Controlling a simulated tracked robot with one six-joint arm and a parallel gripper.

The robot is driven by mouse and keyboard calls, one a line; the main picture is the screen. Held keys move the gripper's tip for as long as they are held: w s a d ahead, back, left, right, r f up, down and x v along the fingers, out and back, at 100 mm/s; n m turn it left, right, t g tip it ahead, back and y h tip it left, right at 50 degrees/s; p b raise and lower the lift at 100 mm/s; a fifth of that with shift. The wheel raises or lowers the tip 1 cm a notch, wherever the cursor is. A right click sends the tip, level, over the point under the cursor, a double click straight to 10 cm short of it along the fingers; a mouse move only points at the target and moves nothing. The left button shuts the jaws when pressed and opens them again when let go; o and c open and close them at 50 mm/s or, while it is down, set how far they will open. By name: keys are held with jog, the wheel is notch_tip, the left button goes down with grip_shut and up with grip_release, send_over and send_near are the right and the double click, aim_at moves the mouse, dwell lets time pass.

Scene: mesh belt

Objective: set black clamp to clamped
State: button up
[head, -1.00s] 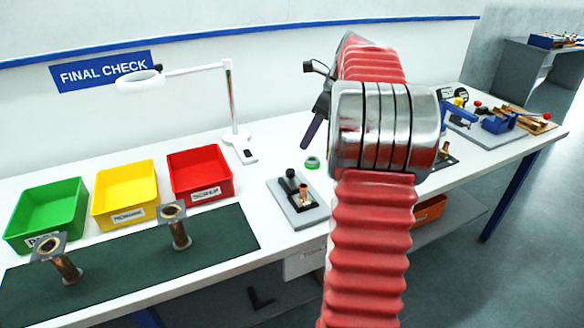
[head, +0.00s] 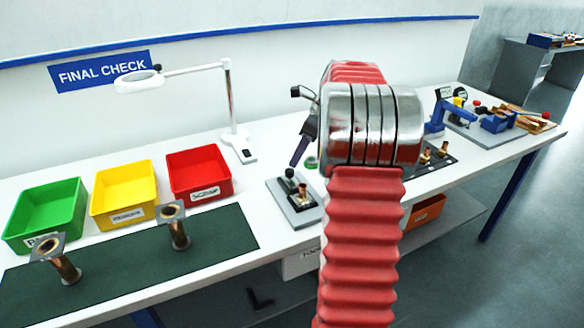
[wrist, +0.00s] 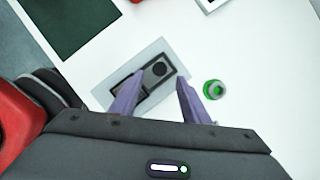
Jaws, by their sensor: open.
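The black clamp (head: 289,186) sits on a light grey plate (head: 296,216) on the white bench, with a round black knob at its top and a copper-coloured piece (head: 303,191) beside it. In the wrist view the clamp (wrist: 158,83) shows from above as a dark block with a round black top. My gripper (head: 294,163) is above the clamp, tilted downward. In the wrist view its two purple fingers (wrist: 160,84) are apart, with part of the clamp showing between them. Nothing is held. I cannot tell the exact height gap.
A small green round item (wrist: 214,89) lies right of the clamp plate in the wrist view. A white lamp stand (head: 238,145) is behind left. Red (head: 200,174), yellow (head: 124,195) and green (head: 47,215) bins stand left. Some bench is clear between red bin and plate.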

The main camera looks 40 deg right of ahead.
aim_at(290, 170)
jog(key=shift+x, duration=3.2)
jog(key=shift+c, duration=0.3)
grip_shut()
